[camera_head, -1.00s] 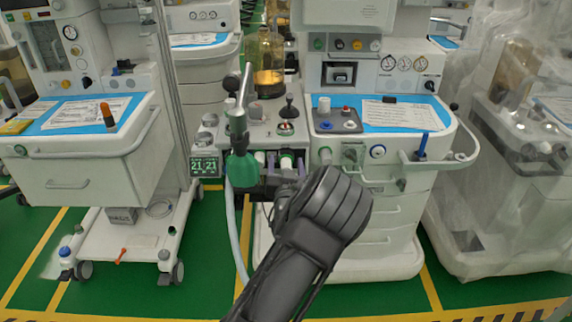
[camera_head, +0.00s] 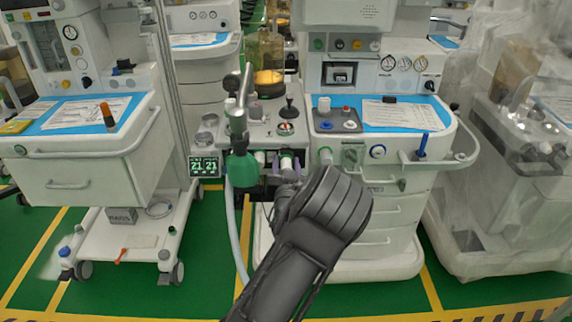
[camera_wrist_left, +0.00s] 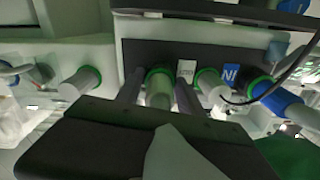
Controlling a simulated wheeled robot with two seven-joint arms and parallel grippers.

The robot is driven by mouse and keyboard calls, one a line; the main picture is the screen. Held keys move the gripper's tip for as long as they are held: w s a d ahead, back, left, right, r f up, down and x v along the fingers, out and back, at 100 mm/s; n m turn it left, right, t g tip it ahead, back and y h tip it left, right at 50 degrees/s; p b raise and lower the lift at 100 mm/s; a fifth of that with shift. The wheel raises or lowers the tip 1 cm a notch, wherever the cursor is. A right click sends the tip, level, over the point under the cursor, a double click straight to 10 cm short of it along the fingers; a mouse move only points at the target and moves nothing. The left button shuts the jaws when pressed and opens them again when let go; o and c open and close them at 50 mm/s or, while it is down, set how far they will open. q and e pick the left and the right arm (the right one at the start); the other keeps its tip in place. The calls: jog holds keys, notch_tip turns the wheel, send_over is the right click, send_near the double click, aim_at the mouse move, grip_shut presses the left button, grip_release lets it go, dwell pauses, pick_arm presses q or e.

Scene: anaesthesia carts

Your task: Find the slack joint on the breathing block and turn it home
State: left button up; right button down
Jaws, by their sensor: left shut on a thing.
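The breathing block (camera_head: 262,181) is a dark block on the front of the middle cart, with several pale ports with green collars. In the left wrist view its dark face (camera_wrist_left: 215,58) carries a blue label that reads IN upside down (camera_wrist_left: 230,75). My left gripper (camera_head: 287,165) is shut on one green-collared joint (camera_head: 287,158). In the wrist view that joint (camera_wrist_left: 158,88) stands between the two fingers (camera_wrist_left: 158,95). A second pale joint with a green collar (camera_wrist_left: 208,83) is just right of them. I cannot tell from the collars which joint is slack. My right gripper is not in view.
A green bag (camera_head: 242,170) hangs left of my gripper, with a pale hose (camera_head: 238,235) below it. A small display (camera_head: 204,166) is further left. A blue-ended connector (camera_wrist_left: 278,98) and a dark cable are at right in the wrist view. Carts stand on both sides.

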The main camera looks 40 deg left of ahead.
pick_arm(q)
jog(key=shift+m, duration=0.3)
jog(key=m, duration=0.3)
jog(key=shift+m, duration=0.4)
jog(key=m, duration=0.4)
jog(key=shift+b, duration=0.3)
jog(key=shift+m, duration=0.3)
jog(key=o, duration=1.4)
jog(key=shift+s, duration=0.1)
jog(key=v, duration=0.7)
jog(key=shift+s+d, duration=0.25)
